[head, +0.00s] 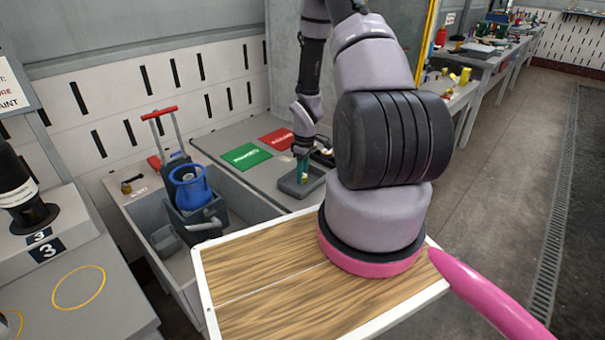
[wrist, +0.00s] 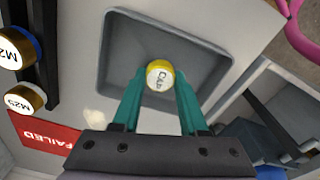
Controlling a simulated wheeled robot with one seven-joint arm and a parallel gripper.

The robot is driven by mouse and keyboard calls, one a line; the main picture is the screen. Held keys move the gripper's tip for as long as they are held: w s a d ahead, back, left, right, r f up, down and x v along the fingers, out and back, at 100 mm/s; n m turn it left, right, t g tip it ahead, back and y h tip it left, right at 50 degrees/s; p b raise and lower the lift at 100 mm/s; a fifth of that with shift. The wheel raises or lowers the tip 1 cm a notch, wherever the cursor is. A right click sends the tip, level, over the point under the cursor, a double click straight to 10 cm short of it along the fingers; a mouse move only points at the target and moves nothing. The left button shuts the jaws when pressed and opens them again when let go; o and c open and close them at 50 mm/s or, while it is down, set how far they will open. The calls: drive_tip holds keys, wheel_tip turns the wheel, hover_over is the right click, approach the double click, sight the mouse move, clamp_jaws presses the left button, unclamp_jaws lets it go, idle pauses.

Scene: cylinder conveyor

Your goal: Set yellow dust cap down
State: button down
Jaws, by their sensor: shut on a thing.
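The yellow dust cap (wrist: 159,77), with a white top lettered CAP, sits between the teal fingertips of my gripper (wrist: 158,84) in the wrist view. My gripper is shut on it. In the head view my gripper (head: 303,172) points down over the grey tray (head: 290,191), with a bit of yellow at its tips. The tray's walls (wrist: 112,45) surround the cap in the wrist view. I cannot tell whether the cap touches the tray floor.
Green (head: 246,155) and red (head: 278,139) cards lie on the bench behind the tray. The red one reads FAILED (wrist: 46,138). Yellow-rimmed cylinders (wrist: 25,98) stand in a dark rack near the tray. A grey bin with a blue item (head: 190,186) stands left.

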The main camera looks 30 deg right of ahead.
drive_tip(key=shift+c, duration=2.2)
unclamp_jaws()
drive_tip(key=shift+f, duration=0.1)
wheel_tip(320, 180, up, 12)
drive_tip(key=shift+s+d+r, duration=0.2)
drive_tip(key=shift+s, duration=0.05)
wheel_tip(320, 180, up, 12)
drive_tip(key=m+t, duration=0.1)
drive_tip(key=m, duration=0.2)
hover_over(304, 176)
drive_tip(key=a, duration=0.2)
drive_tip(key=s+a+r+m+t+h, duration=0.1)
drive_tip(key=s+a+r+m+t, duration=0.2)
drive_tip(key=r, duration=0.9)
drive_tip(key=s+a+r+m+t+y, duration=0.1)
drive_tip(key=s+a+r+m, duration=0.2)
drive_tip(key=s+r, duration=0.4)
drive_tip(key=s+a+r+m+t+y, duration=0.1)
drive_tip(key=s+a+r+m, duration=0.2)
drive_tip(key=s+a+r, duration=0.3)
drive_tip(key=s+r, duration=0.2)
drive_tip(key=s, duration=0.2)
drive_tip(key=shift+r+t+y, duration=0.2)
drive_tip(key=shift+t+y, duration=0.1)
drive_tip(key=shift+y, duration=0.1)
